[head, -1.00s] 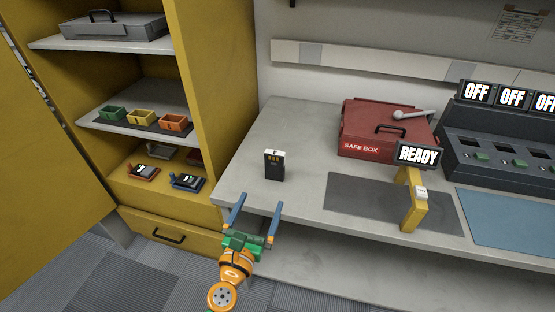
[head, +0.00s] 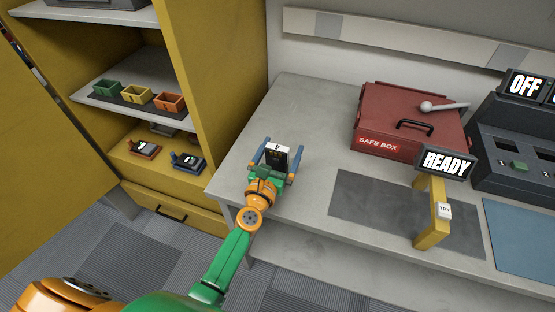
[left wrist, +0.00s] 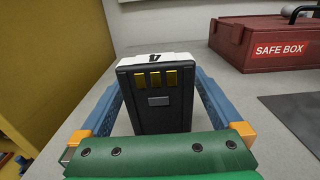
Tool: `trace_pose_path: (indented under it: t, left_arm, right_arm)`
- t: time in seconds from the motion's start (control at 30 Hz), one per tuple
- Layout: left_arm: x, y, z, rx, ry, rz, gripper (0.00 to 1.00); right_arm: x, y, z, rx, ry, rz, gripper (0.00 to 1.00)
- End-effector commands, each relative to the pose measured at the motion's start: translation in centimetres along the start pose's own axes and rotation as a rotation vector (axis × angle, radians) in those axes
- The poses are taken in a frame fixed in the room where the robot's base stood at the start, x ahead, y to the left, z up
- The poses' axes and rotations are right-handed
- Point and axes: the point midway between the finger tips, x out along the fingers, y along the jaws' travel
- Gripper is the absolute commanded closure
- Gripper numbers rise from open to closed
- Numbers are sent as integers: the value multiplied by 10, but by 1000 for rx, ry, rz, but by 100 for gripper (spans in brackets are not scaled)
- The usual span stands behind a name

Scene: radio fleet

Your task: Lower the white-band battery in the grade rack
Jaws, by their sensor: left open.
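The white-band battery (head: 278,154) stands upright on the grey bench near its left end. It is black with a white top, and its gold contacts show in the left wrist view (left wrist: 158,104). My left gripper (head: 278,162) is open, with one blue finger on each side of the battery; in the left wrist view I see gaps beside it. The grade rack is probably the set of green (head: 107,88), yellow (head: 136,94) and orange (head: 169,102) bins on the cabinet shelf, but I cannot tell for sure. My right gripper is out of view.
A red safe box (head: 408,122) stands at the back of the bench. A yellow stand with a READY sign (head: 447,163) is on a dark mat (head: 375,207). A charger bank (head: 510,140) is at the right. Two radios (head: 187,162) lie in the yellow cabinet.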

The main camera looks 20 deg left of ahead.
Motion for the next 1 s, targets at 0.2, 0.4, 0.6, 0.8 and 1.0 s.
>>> trace_pose_path:
  t: [0.2,0.4,0.6,0.8,1.0]
  left_arm:
    - [0,0,0,0,0,0,24]
    - [-1,0,0,0,0,0,78]
    - [-1,0,0,0,0,0,100]
    - [-1,0,14,0,0,0,100]
    - [-14,-3,59,0,2,0,100]
  right_arm:
    - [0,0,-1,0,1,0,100]
    - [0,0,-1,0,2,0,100]
    - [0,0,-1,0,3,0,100]
    - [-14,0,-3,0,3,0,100]
    - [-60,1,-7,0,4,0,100]
